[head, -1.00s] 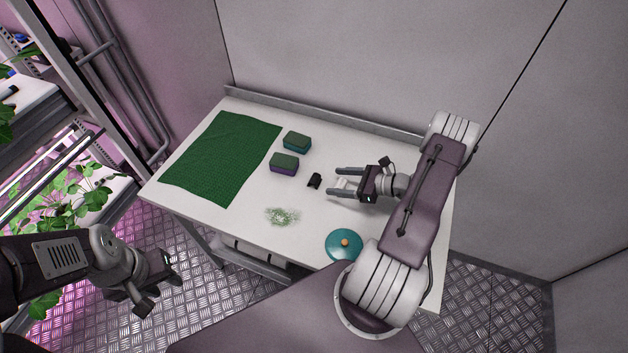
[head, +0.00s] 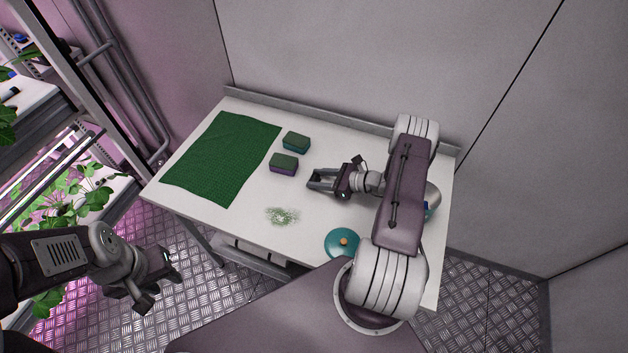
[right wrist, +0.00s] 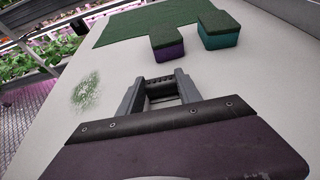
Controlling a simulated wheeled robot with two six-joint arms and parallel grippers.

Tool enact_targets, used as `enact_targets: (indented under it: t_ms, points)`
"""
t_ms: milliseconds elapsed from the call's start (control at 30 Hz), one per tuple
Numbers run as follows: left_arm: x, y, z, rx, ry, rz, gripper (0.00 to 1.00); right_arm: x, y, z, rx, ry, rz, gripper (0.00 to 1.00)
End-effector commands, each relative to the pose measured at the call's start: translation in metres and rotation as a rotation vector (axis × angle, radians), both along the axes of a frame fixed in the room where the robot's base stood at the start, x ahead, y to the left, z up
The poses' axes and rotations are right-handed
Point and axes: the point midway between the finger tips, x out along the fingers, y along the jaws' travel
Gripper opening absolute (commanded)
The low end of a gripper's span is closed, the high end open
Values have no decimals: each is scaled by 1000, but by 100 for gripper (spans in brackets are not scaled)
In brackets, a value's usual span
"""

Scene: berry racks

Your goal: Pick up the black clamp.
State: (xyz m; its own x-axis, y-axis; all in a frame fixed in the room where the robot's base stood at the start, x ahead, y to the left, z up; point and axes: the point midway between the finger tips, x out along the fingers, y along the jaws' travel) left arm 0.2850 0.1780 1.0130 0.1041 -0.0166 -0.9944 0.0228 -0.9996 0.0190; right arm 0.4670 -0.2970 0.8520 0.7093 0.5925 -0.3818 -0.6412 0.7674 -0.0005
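The black clamp (right wrist: 161,88) is small and dark and sits between the fingertips of my right gripper (right wrist: 159,94) in the right wrist view, filling the gap between them. In the head view my right gripper (head: 312,180) is low over the white table, and its fingers mostly hide the clamp. The fingers look drawn in against the clamp's two sides. It seems to be at table level. My left gripper (head: 172,268) hangs off the table at the lower left, far from the clamp; its finger gap is not clear.
Two sponge-topped blocks, one purple (head: 284,168) and one teal (head: 296,144), stand just beyond my right gripper. A green mat (head: 222,155) covers the table's left. A plant shelf (head: 50,130) stands left.

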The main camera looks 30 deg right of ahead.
Motion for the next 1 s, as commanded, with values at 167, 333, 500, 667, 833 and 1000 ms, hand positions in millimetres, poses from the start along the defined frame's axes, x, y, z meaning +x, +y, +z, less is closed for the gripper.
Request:
enact_targets:
  t_ms: [167,333,500,667,833,1000]
  points:
    - [0,0,0,0,0,0,36,0,0,0,0,0,0,3]
    - [0,0,0,0,0,0,36,0,0,2,0,0,0,3]
    - [0,0,-2,0,0,0,36,0,0,18,-1,-1,1,3]
    - [0,0,-5,0,0,0,36,-11,-2,48,0,2,-5,3]
    - [0,0,-8,0,0,0,36,-51,-5,71,0,0,-5,3]
    - [0,0,-10,0,0,0,36,-88,-8,93,-1,0,-5,3]
